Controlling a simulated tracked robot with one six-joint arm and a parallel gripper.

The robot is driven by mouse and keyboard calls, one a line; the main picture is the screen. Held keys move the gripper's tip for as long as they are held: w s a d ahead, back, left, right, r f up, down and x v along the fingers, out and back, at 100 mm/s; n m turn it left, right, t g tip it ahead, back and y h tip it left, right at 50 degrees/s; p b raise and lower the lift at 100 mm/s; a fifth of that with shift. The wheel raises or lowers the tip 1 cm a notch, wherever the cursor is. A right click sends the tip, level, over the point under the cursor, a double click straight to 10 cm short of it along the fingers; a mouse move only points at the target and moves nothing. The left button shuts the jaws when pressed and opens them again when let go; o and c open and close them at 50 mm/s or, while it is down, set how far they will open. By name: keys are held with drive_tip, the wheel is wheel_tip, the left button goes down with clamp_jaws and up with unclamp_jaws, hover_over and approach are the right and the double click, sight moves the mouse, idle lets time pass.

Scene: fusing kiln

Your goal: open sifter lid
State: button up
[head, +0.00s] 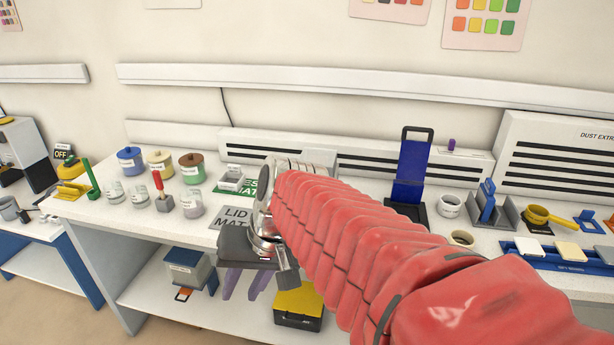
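My gripper (243,298) hangs in front of the bench's front edge, with its two lavender fingers pointing down. The fingers are apart with nothing seen between them. The grey lid mat (236,214) lies on the bench just behind the gripper and is partly covered by it. A green mat (252,188) lies behind it, partly hidden by my arm. A small clear-and-grey box (231,178) stands at the green mat's left. I cannot tell for sure which thing is the sifter; my red arm hides part of the bench. A yellow handled cup (538,214) sits at the right.
A blue upright stand (411,172) is right of my arm. A yellow box (299,304) and a grey-blue bin (187,268) occupy the lower shelf.

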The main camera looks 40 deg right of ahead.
drive_tip(key=w+d+r+m+t+y, duration=0.15)
drive_tip(key=w+d+m, duration=0.25)
drive_tip(key=d, duration=0.4)
drive_tip(key=w+d+m+t+y, duration=0.25)
drive_tip(key=w+d+m, duration=0.2)
drive_tip(key=d, duration=0.35)
drive_tip(key=s+d+r+m+t, duration=0.1)
drive_tip(key=d+m+t, duration=0.2)
drive_tip(key=d, duration=0.8)
drive_tip(key=s+d+m+t+h, duration=0.1)
drive_tip(key=s+d+m+t, duration=0.1)
drive_tip(key=d, duration=1)
drive_tip(key=shift+r+m+t+h, duration=0.35)
drive_tip(key=shift+m+t, duration=0.5)
drive_tip(key=shift+t, duration=0.15)
drive_tip(key=shift+w+a, duration=0.1)
drive_tip(key=shift+w, duration=0.05)
drive_tip(key=x, duration=1.3)
drive_tip(key=shift+w+a, duration=0.15)
drive_tip(key=shift+w, duration=0.1)
drive_tip(key=shift+f, duration=0.15)
